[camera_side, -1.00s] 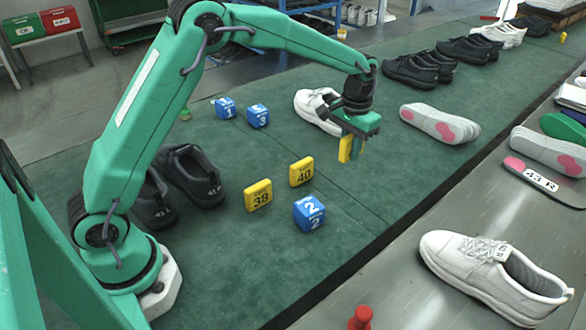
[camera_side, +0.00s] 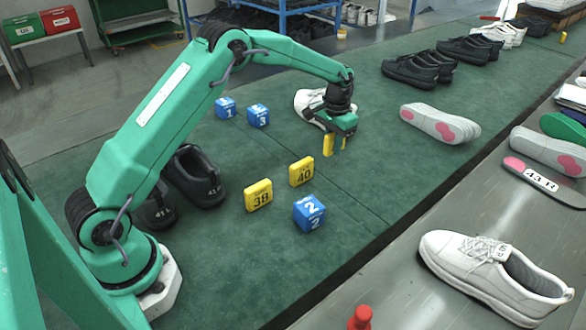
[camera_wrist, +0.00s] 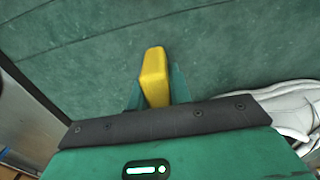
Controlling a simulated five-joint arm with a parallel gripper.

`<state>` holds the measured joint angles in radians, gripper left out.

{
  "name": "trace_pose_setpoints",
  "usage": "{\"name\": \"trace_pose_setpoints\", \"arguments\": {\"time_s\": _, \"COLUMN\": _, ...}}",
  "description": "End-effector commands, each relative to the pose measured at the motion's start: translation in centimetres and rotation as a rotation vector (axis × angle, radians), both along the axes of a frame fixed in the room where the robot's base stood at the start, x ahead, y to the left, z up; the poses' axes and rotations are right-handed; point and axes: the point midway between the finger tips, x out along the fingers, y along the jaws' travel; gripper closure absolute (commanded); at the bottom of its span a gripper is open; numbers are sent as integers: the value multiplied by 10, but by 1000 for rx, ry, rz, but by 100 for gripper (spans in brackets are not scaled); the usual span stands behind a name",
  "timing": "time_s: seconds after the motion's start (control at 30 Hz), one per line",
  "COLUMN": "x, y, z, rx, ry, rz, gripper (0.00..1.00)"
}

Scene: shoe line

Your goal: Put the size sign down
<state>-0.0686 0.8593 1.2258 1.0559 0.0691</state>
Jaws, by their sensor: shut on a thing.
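My gripper (camera_side: 335,146) is shut on a yellow size sign (camera_side: 328,144) and points down at the green mat in the side view. The sign is upright, at or just above the mat; I cannot tell whether it touches. In the wrist view the yellow sign (camera_wrist: 155,77) stands out between the green fingers, and its number does not show. Two other yellow size signs, marked 38 (camera_side: 258,195) and 40 (camera_side: 301,171), stand on the mat in front of my gripper.
A white shoe (camera_side: 312,104) is close behind my gripper and shows at the right in the wrist view (camera_wrist: 290,108). Blue cubes 1 (camera_side: 225,108), 3 (camera_side: 258,116) and 2 (camera_side: 309,213) stand on the mat (camera_side: 380,190).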

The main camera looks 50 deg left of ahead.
Motion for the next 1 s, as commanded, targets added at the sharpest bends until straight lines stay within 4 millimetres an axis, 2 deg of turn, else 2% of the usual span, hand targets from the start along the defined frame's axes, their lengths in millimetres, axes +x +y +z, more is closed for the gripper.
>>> {"name": "trace_pose_setpoints", "arguments": {"time_s": 0.17, "x": 0, "y": 0, "z": -2, "rx": 0, "ry": 1, "rz": 0, "gripper": 100}}
{"name": "trace_pose_setpoints", "arguments": {"time_s": 0.53, "x": -1, "y": 0, "z": -38, "rx": 0, "ry": 2, "rz": 0, "gripper": 100}}
{"name": "trace_pose_setpoints", "arguments": {"time_s": 1.0, "x": 0, "y": 0, "z": -43, "rx": 0, "ry": 0, "rz": 0, "gripper": 100}}
